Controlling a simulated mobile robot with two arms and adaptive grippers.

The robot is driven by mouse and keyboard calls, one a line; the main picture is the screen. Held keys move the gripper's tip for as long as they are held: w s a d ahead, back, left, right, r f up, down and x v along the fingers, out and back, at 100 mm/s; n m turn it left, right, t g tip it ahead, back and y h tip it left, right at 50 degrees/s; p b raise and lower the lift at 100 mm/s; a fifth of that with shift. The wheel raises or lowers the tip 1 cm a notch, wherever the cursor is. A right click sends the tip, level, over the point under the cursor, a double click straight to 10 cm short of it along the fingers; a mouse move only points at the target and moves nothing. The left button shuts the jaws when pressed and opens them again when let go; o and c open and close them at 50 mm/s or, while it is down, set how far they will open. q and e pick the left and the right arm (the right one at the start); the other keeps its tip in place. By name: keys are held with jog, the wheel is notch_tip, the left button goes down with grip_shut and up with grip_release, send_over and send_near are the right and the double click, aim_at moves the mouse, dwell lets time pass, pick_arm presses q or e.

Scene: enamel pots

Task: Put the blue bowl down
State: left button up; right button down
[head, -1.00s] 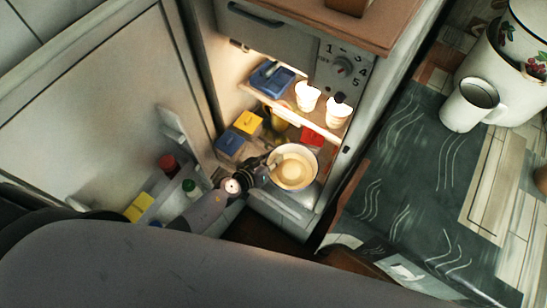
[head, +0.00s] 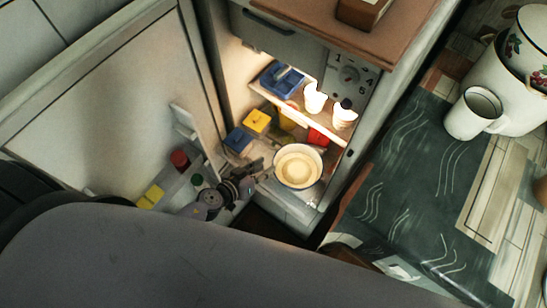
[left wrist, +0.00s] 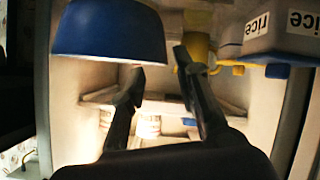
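The blue bowl (head: 298,167) is upright on the bottom of the lit fridge, near its front edge; the head view shows its cream inside and dark rim. In the left wrist view its blue outside (left wrist: 108,32) fills the upper left. My left gripper (head: 259,168) is just left of the bowl in the head view, with a small gap between them. In the left wrist view its two fingers (left wrist: 158,62) are spread with nothing held between them. My right gripper is not in view.
The open fridge door (head: 105,100) with jars on its shelf is close on the left. Yellow (head: 257,121) and blue boxes stand behind the gripper. White cups (head: 315,98) are on the shelf above. A green-topped table (head: 410,190) is at right.

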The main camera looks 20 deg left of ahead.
pick_arm(q)
jog(key=v, duration=0.3)
jog(key=s+a+f+g+y, duration=0.25)
jog(key=s+f, duration=0.25)
jog(key=f, duration=0.4)
jog(key=s+a+f+g+y, duration=0.1)
jog(key=s+a+f+y, duration=0.1)
jog(key=s+a+f, duration=0.5)
jog(key=s+d+f+g, duration=0.1)
jog(key=s+f+g, duration=0.2)
jog(key=s+f, duration=0.3)
jog(key=s+d+f+m+g, duration=0.1)
jog(key=s+f+g, duration=0.3)
jog(key=s, duration=0.9)
notch_tip(320, 180, down, 3)
jog(key=shift+s+d+r+m+y, duration=0.1)
jog(key=shift+s+d+m+y, duration=0.25)
jog(key=shift+d, duration=0.15)
jog(key=shift+r, duration=0.1)
